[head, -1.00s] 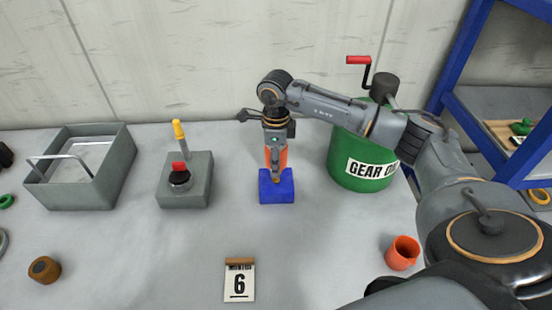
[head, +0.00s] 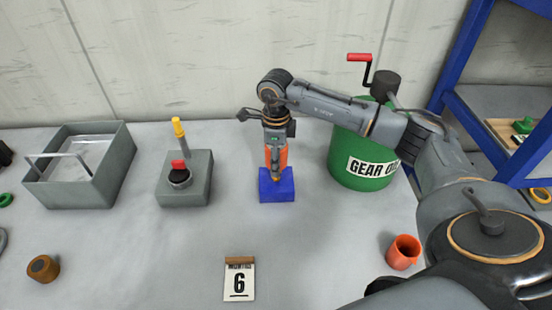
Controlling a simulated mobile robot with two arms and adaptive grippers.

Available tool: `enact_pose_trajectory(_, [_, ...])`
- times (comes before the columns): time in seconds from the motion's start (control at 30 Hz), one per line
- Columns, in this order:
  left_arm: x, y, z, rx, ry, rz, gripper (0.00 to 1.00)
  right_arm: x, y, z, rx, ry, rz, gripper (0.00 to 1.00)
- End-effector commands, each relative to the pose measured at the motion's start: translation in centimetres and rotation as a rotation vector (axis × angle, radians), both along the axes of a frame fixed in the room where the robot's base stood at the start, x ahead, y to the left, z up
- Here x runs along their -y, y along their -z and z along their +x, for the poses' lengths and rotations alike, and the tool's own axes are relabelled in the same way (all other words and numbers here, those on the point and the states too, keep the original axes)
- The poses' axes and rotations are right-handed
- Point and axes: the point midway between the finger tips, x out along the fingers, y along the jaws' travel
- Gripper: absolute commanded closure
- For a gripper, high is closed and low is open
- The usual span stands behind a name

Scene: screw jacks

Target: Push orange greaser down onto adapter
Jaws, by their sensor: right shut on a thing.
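The orange greaser (head: 283,158) stands upright over the blue block (head: 277,188) on the grey table. My right gripper (head: 275,166) points down from above and is shut on the greaser, covering much of its front. The greaser's lower end meets the top of the blue block. The adapter cannot be made out apart from the block and the greaser. My left gripper is not in view.
A green gear oil drum (head: 362,150) with a red crank stands right of the blue block. A grey box with a red-topped knob (head: 186,180) and a grey open bin (head: 80,167) stand left. An orange cup (head: 403,252) and a number 6 card (head: 239,280) are in front.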

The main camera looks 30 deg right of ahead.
Motion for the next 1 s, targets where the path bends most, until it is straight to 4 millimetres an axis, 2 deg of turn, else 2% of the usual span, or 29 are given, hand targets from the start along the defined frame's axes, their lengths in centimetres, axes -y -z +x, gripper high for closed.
enact_pose_trajectory(0.57, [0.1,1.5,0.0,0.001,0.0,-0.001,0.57,0.0,1.9,0.0,0.001,0.0,-0.001,0.93])
enact_pose_trajectory(1.0, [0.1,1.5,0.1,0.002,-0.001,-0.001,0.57,0.0,1.9,0.0,0.001,0.0,0.0,0.93])
